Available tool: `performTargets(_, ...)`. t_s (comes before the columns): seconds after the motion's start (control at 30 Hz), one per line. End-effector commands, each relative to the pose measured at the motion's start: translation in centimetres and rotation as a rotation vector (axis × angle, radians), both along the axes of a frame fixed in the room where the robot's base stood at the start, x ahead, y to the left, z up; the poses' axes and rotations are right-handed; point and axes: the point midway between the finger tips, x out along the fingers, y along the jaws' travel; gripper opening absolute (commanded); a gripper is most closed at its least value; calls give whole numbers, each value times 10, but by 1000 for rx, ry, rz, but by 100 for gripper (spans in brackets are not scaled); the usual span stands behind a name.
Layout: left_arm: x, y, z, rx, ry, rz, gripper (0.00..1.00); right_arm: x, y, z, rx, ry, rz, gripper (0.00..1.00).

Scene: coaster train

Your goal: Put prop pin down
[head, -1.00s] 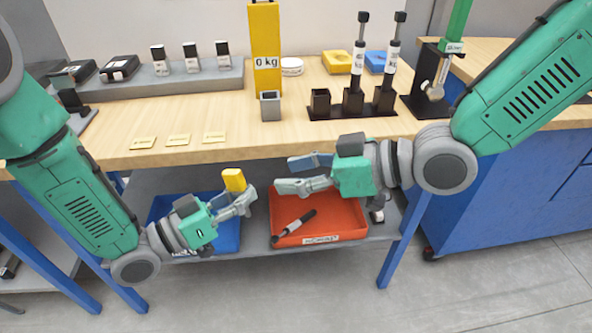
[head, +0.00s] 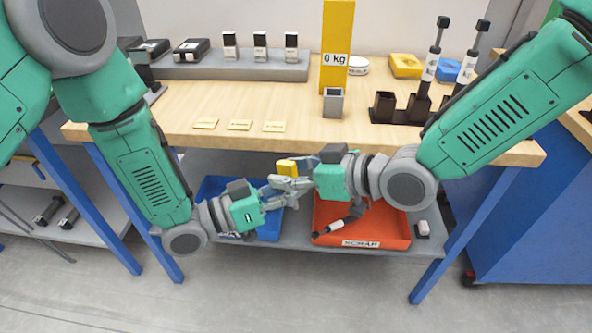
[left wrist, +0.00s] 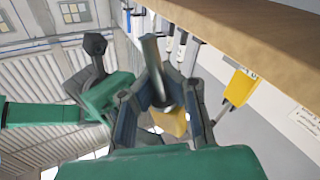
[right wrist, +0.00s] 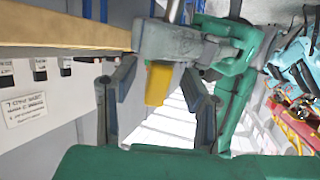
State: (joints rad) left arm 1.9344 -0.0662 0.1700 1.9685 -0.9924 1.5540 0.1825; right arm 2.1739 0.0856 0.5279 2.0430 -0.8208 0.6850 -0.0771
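The prop pin has a yellow block end (head: 287,166) and a metal rod, which shows in the left wrist view (left wrist: 153,62). My left gripper (head: 274,193) appears shut on the pin's rod, with the yellow end sticking up past its fingers in the head view. My right gripper (head: 291,184) meets it from the right. In the right wrist view its fingers stand apart on both sides of the yellow end (right wrist: 158,84), with gaps visible. The exact contact at the left fingertips is partly hidden.
The wooden bench (head: 200,140) is just behind and above the grippers, with a yellow 0 kg column (head: 337,25) and a grey socket (head: 333,103). A blue bin (head: 213,190) and an orange scrap bin (head: 390,228) sit on the lower shelf.

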Motion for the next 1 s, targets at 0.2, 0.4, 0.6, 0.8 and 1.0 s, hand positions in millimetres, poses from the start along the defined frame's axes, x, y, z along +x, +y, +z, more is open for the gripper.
performTargets(0.2,0,0,0,0,0,0,0,0,0,0,0,0,0,1)
performTargets(0.4,0,0,0,0,0,0,23,0,-1,0,0,0,0,0)
performTargets(0.6,0,0,0,0,0,0,23,0,-1,0,0,0,0,0)
performTargets(0.8,-2,6,-1,1,1,1,23,0,-1,0,0,0,0,0)
performTargets(1.0,-16,34,-4,1,2,3,23,0,-1,0,0,0,0,0)
